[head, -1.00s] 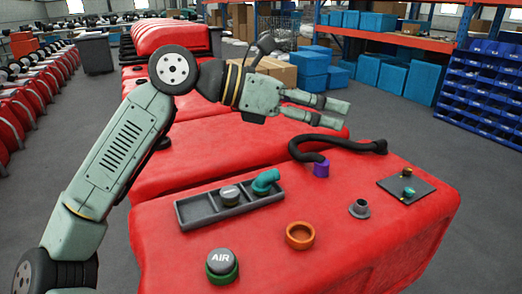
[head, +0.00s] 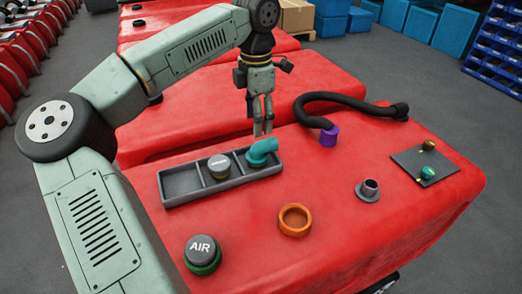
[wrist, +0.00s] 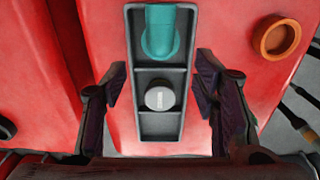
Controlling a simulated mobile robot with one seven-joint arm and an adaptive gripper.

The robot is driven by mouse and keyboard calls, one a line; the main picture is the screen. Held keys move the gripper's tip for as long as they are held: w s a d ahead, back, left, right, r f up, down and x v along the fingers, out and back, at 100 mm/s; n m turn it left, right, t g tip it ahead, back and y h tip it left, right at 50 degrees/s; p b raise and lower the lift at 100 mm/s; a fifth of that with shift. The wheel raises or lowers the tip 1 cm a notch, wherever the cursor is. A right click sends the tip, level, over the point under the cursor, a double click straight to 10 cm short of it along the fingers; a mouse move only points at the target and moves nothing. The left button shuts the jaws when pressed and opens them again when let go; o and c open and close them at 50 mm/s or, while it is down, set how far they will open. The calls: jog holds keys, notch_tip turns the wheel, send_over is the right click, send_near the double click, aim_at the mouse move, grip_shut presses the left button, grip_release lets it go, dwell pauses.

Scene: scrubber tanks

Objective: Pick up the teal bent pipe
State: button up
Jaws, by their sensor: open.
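The teal bent pipe (head: 262,150) sits in the right-hand compartment of a dark grey three-part tray (head: 182,184) on the red tank top. In the wrist view the teal bent pipe (wrist: 160,36) lies in the compartment at the top of the picture, beyond my fingertips. My gripper (head: 263,132) points down above and just behind the pipe's end of the tray. In the wrist view my gripper (wrist: 160,80) has its fingers spread to either side of the tray, with nothing between the pads in contact. A grey round cap (wrist: 160,97) is in the middle compartment.
On the same tank top are an orange ring (head: 295,221), a black AIR cap on a green ring (head: 202,255), a grey flanged fitting (head: 368,191), a black hose with purple end (head: 330,137) and a dark plate with small fittings (head: 408,163). The left compartment is empty.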

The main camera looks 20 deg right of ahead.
aim_at(258, 143)
notch_tip(258, 143, down, 9)
jog(key=shift+d+f+p, duration=0.1)
jog(key=shift+d+p, duration=0.05)
jog(key=shift+p, duration=1.05)
grip_shut()
